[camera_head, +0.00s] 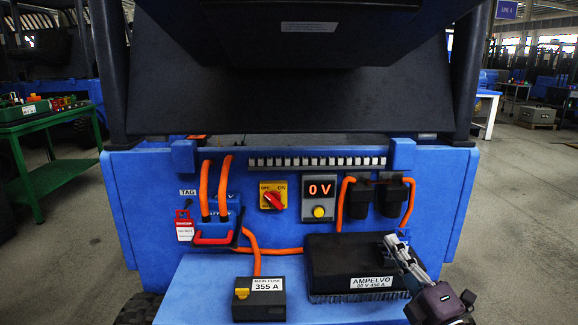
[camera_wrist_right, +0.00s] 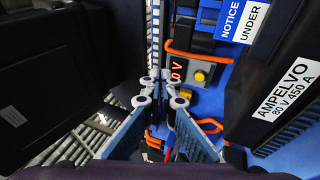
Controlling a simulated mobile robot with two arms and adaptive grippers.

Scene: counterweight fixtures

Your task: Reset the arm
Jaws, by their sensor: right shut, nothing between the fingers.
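My right gripper (camera_head: 391,242) comes in from the lower right in the head view, in front of the right end of the black AMPELVO controller box (camera_head: 335,254). Its fingers are shut with nothing between them. In the right wrist view the closed fingertips (camera_wrist_right: 155,80) meet near the middle, and the controller (camera_wrist_right: 283,85) is at the right. My left gripper is not in view. The blue vehicle panel (camera_head: 140,195) carries a red-handled connector (camera_head: 212,237), a red rotary switch (camera_head: 272,201) and a display (camera_head: 320,190) reading 0 V.
A main fuse box (camera_head: 258,304) labelled 355 A sits on the blue ledge (camera_head: 190,290). Orange cables (camera_head: 270,250) run across the panel. A red tag (camera_head: 184,225) hangs at left. A dark seat (camera_head: 290,95) overhangs above. A green table (camera_head: 45,120) stands at far left.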

